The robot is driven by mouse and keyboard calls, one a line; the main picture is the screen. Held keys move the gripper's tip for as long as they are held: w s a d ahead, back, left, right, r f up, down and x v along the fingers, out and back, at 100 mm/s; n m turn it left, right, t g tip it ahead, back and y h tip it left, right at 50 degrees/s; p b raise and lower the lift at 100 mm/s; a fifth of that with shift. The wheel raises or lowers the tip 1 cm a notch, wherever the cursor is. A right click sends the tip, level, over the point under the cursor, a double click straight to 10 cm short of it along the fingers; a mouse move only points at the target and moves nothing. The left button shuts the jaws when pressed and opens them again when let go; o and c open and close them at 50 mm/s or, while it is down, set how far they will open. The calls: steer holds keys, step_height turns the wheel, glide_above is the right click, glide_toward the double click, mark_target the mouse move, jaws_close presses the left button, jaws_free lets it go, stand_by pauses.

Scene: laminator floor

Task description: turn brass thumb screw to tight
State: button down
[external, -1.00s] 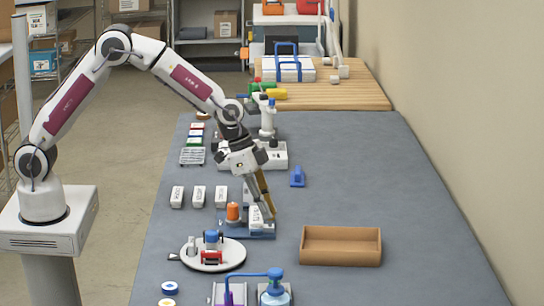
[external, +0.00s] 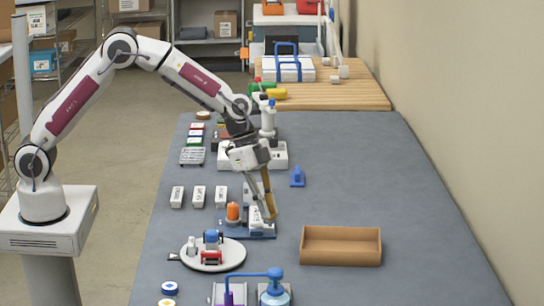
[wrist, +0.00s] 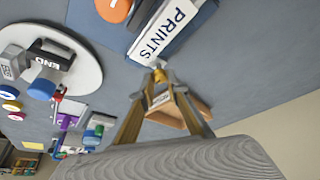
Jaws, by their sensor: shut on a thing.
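The brass thumb screw (wrist: 159,75) shows in the wrist view, small and yellow, at the end of a white block labelled PRINTS (wrist: 165,32). My gripper (wrist: 160,82) is shut on the screw, one fingertip on each side of it. In the external view my gripper (external: 271,216) reaches down to the right end of the white block (external: 259,225), which sits on a blue base (external: 262,236). The screw is hidden by the fingers there. Its turn angle cannot be told.
An orange knob (external: 233,212) stands left of the white block. A round white tray (external: 228,258) with small stamps is in front. An open brown box (external: 340,258) lies to the right, and a blue piece (external: 297,177) behind.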

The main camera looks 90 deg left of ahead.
steer(key=shift+s+f, duration=0.1)
steer(key=c, duration=2)
jaws_free()
steer(key=shift+o, duration=0.2)
steer(key=v, duration=1.2)
steer(key=shift+d+n, duration=0.1)
steer(key=shift+n, duration=0.2)
